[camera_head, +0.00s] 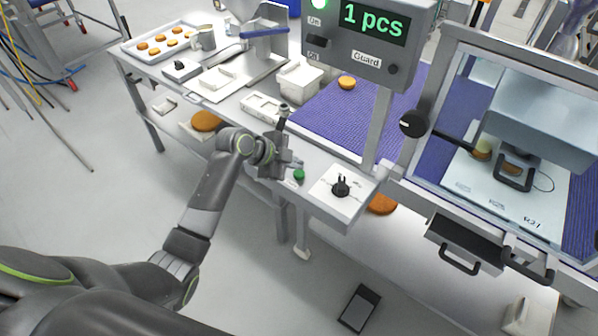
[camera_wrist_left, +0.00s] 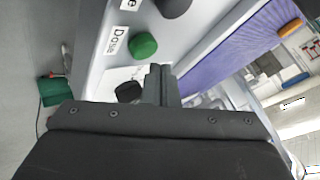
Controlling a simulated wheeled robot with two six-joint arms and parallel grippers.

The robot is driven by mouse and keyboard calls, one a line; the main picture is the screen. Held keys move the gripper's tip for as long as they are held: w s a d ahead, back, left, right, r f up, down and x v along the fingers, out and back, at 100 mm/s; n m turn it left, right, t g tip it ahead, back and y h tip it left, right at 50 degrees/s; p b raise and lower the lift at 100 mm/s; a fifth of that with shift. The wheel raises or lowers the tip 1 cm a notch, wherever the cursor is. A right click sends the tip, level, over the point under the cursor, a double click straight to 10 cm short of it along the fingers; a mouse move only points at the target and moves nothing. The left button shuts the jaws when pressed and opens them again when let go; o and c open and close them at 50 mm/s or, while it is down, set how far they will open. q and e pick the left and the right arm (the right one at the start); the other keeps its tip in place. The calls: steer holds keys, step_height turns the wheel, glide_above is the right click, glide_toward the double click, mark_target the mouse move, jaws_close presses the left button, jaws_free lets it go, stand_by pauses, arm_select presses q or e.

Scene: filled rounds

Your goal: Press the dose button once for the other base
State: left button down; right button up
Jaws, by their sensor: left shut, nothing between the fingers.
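The green dose button (camera_head: 299,175) sits on the front rail of the bench. In the left wrist view the same green button (camera_wrist_left: 143,46) stands beside a "Dose" label (camera_wrist_left: 116,40). My left gripper (camera_head: 296,164) is shut and empty, close to the button; its closed fingertips (camera_wrist_left: 160,72) show just below and right of the button in the wrist view, apart from it in that picture. One orange-brown round base (camera_head: 347,82) lies on the purple belt (camera_head: 325,125).
A display (camera_head: 374,22) reads "1 pcs", with a green lamp (camera_head: 319,4) lit. A tray (camera_head: 128,48) of several rounds stands at the back left. A white plate with a black knob (camera_head: 341,187) is right of the button. A black round knob (camera_head: 412,124) projects near the station.

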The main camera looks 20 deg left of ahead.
mark_target(295, 174)
stand_by(0.5)
arm_select(q)
steer(key=shift+f+b, duration=0.3)
steer(key=shift+f, duration=0.1)
steer(key=shift+f+b, duration=0.4)
steer(key=shift+f, duration=0.2)
stand_by(0.8)
steer(key=shift+r, duration=0.15)
steer(key=shift+r+p, duration=0.85)
step_height(295, 174, up, 5)
steer(key=p, duration=0.4)
steer(key=shift+r, duration=0.1)
